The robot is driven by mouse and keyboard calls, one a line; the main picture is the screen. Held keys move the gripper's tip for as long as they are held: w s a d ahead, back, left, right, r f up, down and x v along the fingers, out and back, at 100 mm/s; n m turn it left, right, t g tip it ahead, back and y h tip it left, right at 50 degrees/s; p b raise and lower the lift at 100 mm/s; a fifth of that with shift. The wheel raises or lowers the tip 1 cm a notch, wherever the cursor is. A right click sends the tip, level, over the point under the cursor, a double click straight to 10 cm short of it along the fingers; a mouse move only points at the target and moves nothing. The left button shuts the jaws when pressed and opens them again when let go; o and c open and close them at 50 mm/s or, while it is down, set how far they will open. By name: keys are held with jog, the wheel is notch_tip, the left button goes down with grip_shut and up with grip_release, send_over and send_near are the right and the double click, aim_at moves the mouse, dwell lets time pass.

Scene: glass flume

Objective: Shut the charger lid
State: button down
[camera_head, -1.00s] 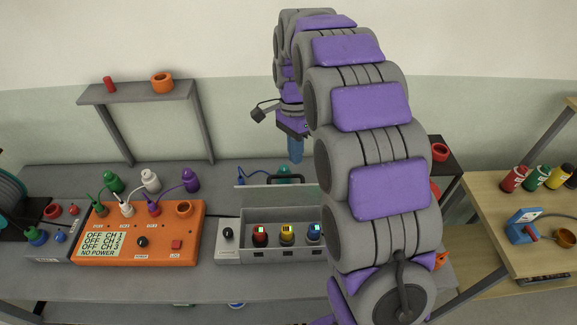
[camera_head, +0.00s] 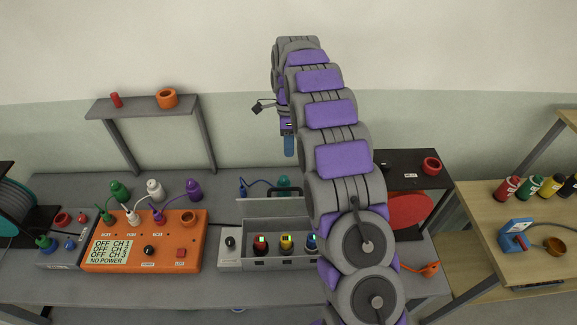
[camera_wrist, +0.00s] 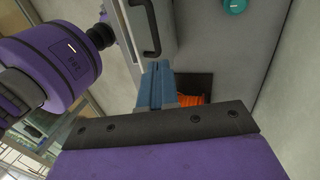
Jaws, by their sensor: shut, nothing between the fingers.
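The charger (camera_head: 262,264) is a grey box on the bench, with a red, a yellow and a blue capped battery in its open tray. Its lid (camera_head: 257,208) stands open and raised along the tray's back edge, with a dark handle on top. My arm hides the right end of charger and lid. My gripper (camera_head: 289,147) is above and behind the lid, pointing down, with its blue fingers together and empty. In the wrist view the shut fingers (camera_wrist: 154,85) appear close to the lid's dark handle (camera_wrist: 152,30); I cannot tell whether they touch.
An orange power supply (camera_head: 190,255) with several plugs stands left of the charger. A grey shelf (camera_head: 140,103) rises behind it. A green knob-like item (camera_head: 284,181) and a blue cable (camera_head: 258,182) are behind the lid. A black stand (camera_head: 410,158) is on the right.

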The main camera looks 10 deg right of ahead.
send_near(285, 200)
jog(key=w+d+f, duration=0.2)
jog(key=w+f, duration=0.1)
jog(key=f, duration=0.2)
jog(key=shift+s+a+f, duration=0.1)
jog(key=shift+s+f, duration=0.2)
jog(key=shift+s, duration=0.6)
jog(key=shift+s+a+f, duration=0.1)
jog(key=shift+s+f, duration=0.2)
jog(key=shift+s, duration=0.55)
